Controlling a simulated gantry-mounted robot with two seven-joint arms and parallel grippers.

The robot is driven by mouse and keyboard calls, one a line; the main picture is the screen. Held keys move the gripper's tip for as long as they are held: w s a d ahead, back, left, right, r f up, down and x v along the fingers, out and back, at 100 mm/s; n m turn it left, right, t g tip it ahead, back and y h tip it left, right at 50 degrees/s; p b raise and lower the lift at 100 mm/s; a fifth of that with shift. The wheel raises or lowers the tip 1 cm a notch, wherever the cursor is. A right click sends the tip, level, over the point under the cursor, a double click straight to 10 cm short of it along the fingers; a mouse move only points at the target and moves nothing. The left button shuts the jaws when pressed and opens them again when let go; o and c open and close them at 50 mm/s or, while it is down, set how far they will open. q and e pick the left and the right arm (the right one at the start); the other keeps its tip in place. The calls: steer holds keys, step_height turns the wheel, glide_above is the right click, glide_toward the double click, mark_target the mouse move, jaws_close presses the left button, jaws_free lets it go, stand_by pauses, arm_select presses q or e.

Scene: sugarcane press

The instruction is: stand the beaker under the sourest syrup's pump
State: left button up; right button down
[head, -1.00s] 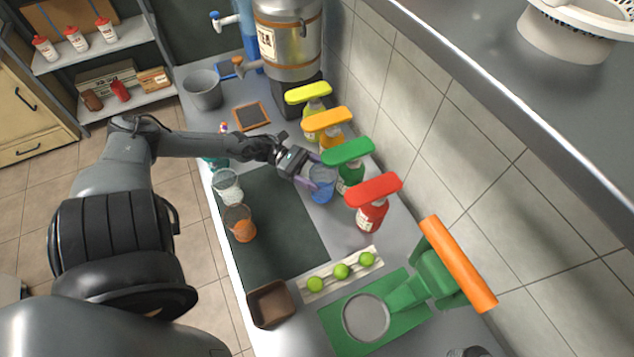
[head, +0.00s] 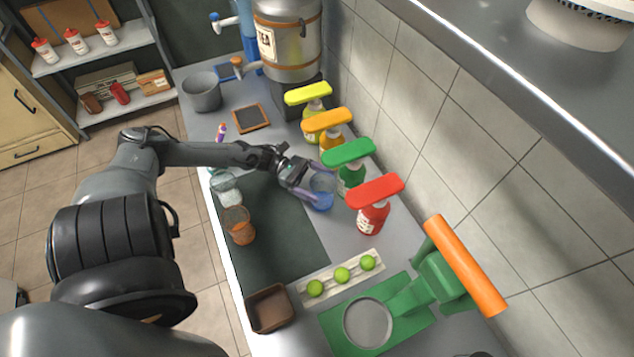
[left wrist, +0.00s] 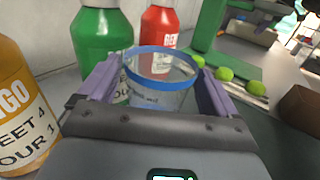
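The clear beaker with a blue rim (head: 323,184) is upright between the purple fingers of my left gripper (head: 317,192). In the left wrist view the fingers press on both sides of the beaker (left wrist: 160,92). It is in front of the green pump bottle (head: 350,178), towards the red one (head: 372,216); whether its base touches the counter I cannot tell. The orange pump bottle (head: 331,138) and yellow pump bottle (head: 312,122) stand farther back. The orange bottle's label (left wrist: 28,125) partly reads sweet 4, sour 1. The green and red labels are partly hidden. My right gripper is out of view.
Other glasses (head: 226,187) (head: 239,224) stand at the counter's left edge. A tray with green limes (head: 341,275), a brown box (head: 269,307) and a green press (head: 430,282) are nearer. The dark mat (head: 280,235) is mostly clear. A tiled wall is behind the bottles.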

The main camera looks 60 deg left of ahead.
arm_select(q)
steer(key=shift+o, duration=0.4)
steer(key=shift+r, duration=0.2)
steer(key=shift+s+a+f, duration=0.1)
steer(key=shift+s+a, duration=0.05)
steer(key=shift+a, duration=0.05)
steer(key=shift+v, duration=2.55)
